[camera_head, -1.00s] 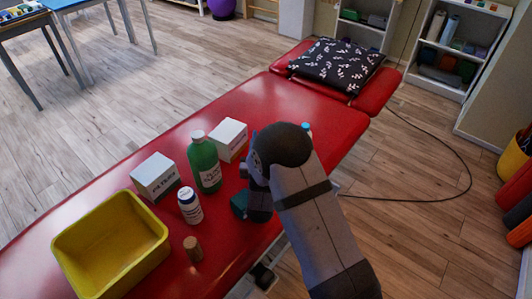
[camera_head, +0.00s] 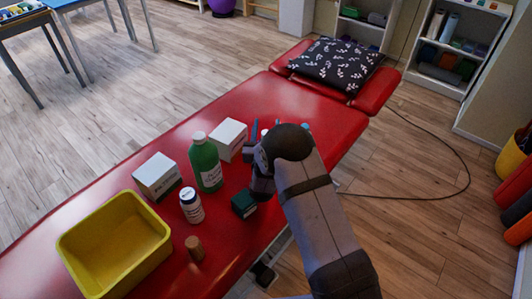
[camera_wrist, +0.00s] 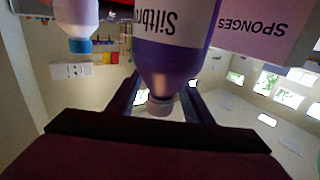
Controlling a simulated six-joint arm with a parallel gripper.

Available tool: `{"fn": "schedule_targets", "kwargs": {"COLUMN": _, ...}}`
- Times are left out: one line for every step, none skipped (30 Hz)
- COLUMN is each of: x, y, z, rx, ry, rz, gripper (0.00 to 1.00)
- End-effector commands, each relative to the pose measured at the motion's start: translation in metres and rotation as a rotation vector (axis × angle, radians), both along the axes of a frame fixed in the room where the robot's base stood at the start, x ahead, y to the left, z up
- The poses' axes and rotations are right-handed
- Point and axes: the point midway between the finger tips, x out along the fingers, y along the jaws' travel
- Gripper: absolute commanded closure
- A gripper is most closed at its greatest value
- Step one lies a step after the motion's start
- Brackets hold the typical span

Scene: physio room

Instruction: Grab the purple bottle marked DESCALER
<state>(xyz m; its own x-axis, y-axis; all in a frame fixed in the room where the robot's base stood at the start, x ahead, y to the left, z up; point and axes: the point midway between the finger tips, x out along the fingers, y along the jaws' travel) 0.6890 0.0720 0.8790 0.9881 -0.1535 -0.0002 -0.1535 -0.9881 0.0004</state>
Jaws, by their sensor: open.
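In the wrist view, which is upside down, a purple bottle (camera_wrist: 172,62) with a pale cap stands between the two fingers of my open gripper (camera_wrist: 160,98). Its label is cut off and shows only "Siltbr"; I cannot read DESCALER on it. A second, paler bottle (camera_wrist: 76,14) with a blue cap is at the upper left of that view, its label out of sight. In the head view my gripper (camera_head: 260,180) is over the red table, and my arm hides most of what is in front of it. Only a white cap (camera_head: 265,133) and a blue cap (camera_head: 305,127) show beside the arm.
A green bottle (camera_head: 205,163), a white pill bottle (camera_head: 191,206), two white boxes (camera_head: 157,175) (camera_head: 229,138), a dark green box (camera_head: 243,204), a cork (camera_head: 195,248) and a yellow bin (camera_head: 75,240) crowd the red table (camera_head: 250,98). A box marked SPONGES (camera_wrist: 255,25) shows in the wrist view.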

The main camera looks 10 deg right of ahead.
Motion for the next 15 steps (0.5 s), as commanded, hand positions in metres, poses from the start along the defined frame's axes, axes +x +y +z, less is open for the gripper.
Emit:
{"fn": "schedule_targets", "kwargs": {"x": -0.0001, "y": 0.0000, "z": -0.0002, "rx": 0.000, "ry": 0.000, "rz": 0.000, "gripper": 0.54}}
{"fn": "schedule_targets", "kwargs": {"x": -0.0001, "y": 0.0001, "z": -0.0002, "rx": 0.000, "ry": 0.000, "rz": 0.000, "gripper": 0.54}}
{"fn": "schedule_targets", "kwargs": {"x": -0.0002, "y": 0.0001, "z": -0.0002, "rx": 0.000, "ry": 0.000, "rz": 0.000, "gripper": 0.54}}
{"fn": "schedule_targets", "kwargs": {"x": -0.0002, "y": 0.0001, "z": -0.0001, "rx": 0.000, "ry": 0.000, "rz": 0.000, "gripper": 0.61}}
{"fn": "schedule_targets", "kwargs": {"x": -0.0002, "y": 0.0001, "z": -0.0001, "rx": 0.000, "ry": 0.000, "rz": 0.000, "gripper": 0.68}}
{"fn": "schedule_targets", "kwargs": {"x": -0.0003, "y": 0.0002, "z": -0.0001, "rx": 0.000, "ry": 0.000, "rz": 0.000, "gripper": 0.78}}
{"fn": "schedule_targets", "kwargs": {"x": -0.0003, "y": 0.0002, "z": 0.0000, "rx": 0.000, "ry": 0.000, "rz": 0.000, "gripper": 0.85}}
{"fn": "schedule_targets", "kwargs": {"x": -0.0003, "y": 0.0002, "z": 0.0000, "rx": 0.000, "ry": 0.000, "rz": 0.000, "gripper": 0.92}}
{"fn": "schedule_targets", "kwargs": {"x": -0.0003, "y": 0.0002, "z": 0.0000, "rx": 0.000, "ry": 0.000, "rz": 0.000, "gripper": 1.00}}
{"fn": "schedule_targets", "kwargs": {"x": -0.0003, "y": 0.0002, "z": 0.0000, "rx": 0.000, "ry": 0.000, "rz": 0.000, "gripper": 1.00}}
{"fn": "schedule_targets", "kwargs": {"x": -0.0003, "y": 0.0002, "z": 0.0000, "rx": 0.000, "ry": 0.000, "rz": 0.000, "gripper": 1.00}}
{"fn": "schedule_targets", "kwargs": {"x": -0.0004, "y": 0.0003, "z": 0.0001, "rx": 0.001, "ry": 0.000, "rz": 0.000, "gripper": 1.00}}
{"fn": "schedule_targets", "kwargs": {"x": -0.0004, "y": 0.0003, "z": 0.0001, "rx": 0.001, "ry": 0.000, "rz": 0.000, "gripper": 1.00}}
{"fn": "schedule_targets", "kwargs": {"x": -0.0003, "y": 0.0004, "z": 0.0001, "rx": 0.001, "ry": 0.000, "rz": 0.000, "gripper": 1.00}}
{"fn": "schedule_targets", "kwargs": {"x": -0.0004, "y": 0.0003, "z": 0.0001, "rx": 0.001, "ry": 0.000, "rz": 0.000, "gripper": 1.00}}
